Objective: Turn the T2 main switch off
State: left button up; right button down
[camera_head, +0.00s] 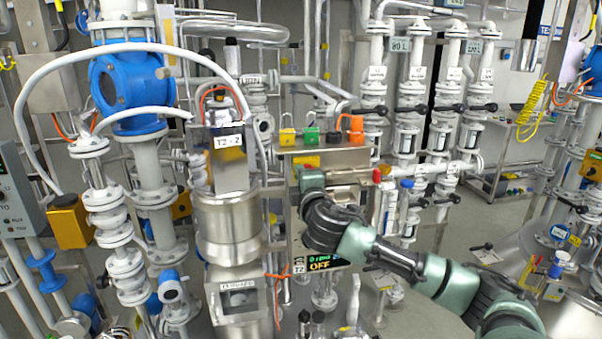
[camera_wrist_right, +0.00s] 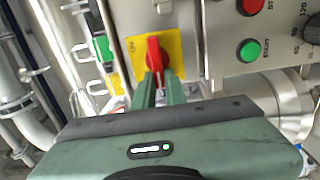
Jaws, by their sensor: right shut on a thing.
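The red main switch knob (camera_wrist_right: 153,52) sits on a yellow plate (camera_wrist_right: 174,46) on a steel panel. In the right wrist view its handle points up the picture. My right gripper (camera_wrist_right: 157,84) is shut on the knob, with one green finger on each side of its lower end. In the head view my right arm comes in from the right and its gripper (camera_head: 308,182) is at the steel control box (camera_head: 330,157); the knob is hidden there. A display (camera_head: 322,263) below my arm reads OFF. My left gripper is not in view.
A green START button (camera_wrist_right: 250,51), a red button (camera_wrist_right: 251,6) and a dark dial (camera_wrist_right: 308,32) sit right of the knob in the wrist view. Coloured padlocks (camera_head: 310,134) line the box top. The T2-2 vessel (camera_head: 225,215) stands close left of the box.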

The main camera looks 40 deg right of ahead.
jog(key=shift+f, duration=0.1)
dwell(0.4)
jog(key=c, duration=1.5)
grip_release()
jog(key=shift+o, duration=0.2)
jog(key=b+v, duration=0.3)
jog(key=v, duration=0.5)
